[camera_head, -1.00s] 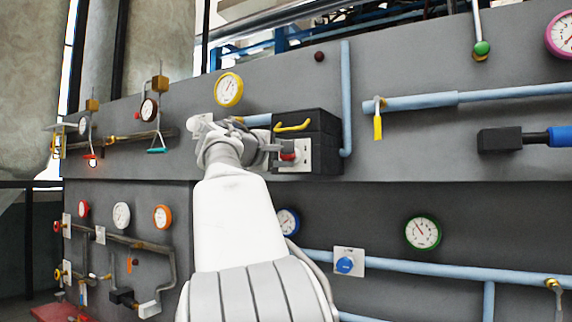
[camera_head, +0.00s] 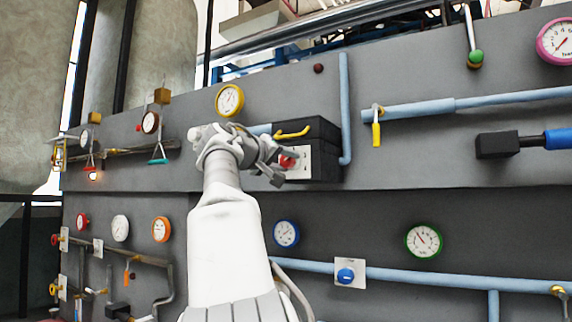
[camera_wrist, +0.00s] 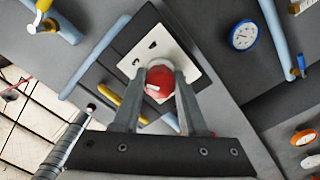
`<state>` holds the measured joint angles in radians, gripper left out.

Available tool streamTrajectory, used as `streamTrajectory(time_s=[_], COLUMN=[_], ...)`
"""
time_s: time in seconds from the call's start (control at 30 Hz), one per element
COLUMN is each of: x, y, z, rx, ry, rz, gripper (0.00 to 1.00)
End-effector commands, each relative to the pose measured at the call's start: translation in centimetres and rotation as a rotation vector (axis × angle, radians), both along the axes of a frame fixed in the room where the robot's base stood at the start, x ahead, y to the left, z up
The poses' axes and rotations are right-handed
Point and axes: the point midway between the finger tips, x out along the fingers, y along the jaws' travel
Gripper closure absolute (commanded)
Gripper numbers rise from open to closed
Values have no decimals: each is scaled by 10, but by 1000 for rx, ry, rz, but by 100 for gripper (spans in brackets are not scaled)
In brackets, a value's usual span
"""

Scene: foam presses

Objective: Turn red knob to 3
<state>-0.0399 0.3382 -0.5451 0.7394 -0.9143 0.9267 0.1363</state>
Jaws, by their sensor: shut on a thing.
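The red knob (camera_wrist: 160,82) sits on a white plate (camera_wrist: 147,48) fixed to a black box. It has a white pointer mark on its face, at the lower left in the wrist view. My gripper (camera_wrist: 158,95) is shut on the red knob, with one finger on each side of it. In the head view my gripper (camera_head: 282,168) reaches the white plate from the left, and the red knob (camera_head: 288,160) shows partly behind it. Small dark marks show on the plate, but I cannot read any numbers.
A yellow handle (camera_head: 292,132) sticks out of the black box (camera_head: 322,135) just above the knob. A blue pipe (camera_head: 345,110) runs down beside the box. A blue knob (camera_head: 346,275) on its own white plate is lower on the panel.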

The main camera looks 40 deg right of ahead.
Motion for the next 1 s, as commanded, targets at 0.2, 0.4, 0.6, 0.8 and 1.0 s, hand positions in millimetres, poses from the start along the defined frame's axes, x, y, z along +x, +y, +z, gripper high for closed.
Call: streamTrajectory(time_s=[0.2, 0.4, 0.6, 0.8, 1.0], x=[0, 0, 0, 0, 0], y=[0, 0, 0, 0, 0], z=[-1, -1, -1, -1, 0], rx=[13, 14, 14, 12, 12], ry=[-26, -29, -28, -27, -27], rz=[-1, -1, -1, -1, -1], gripper=[100, 100, 53, 28, 28])
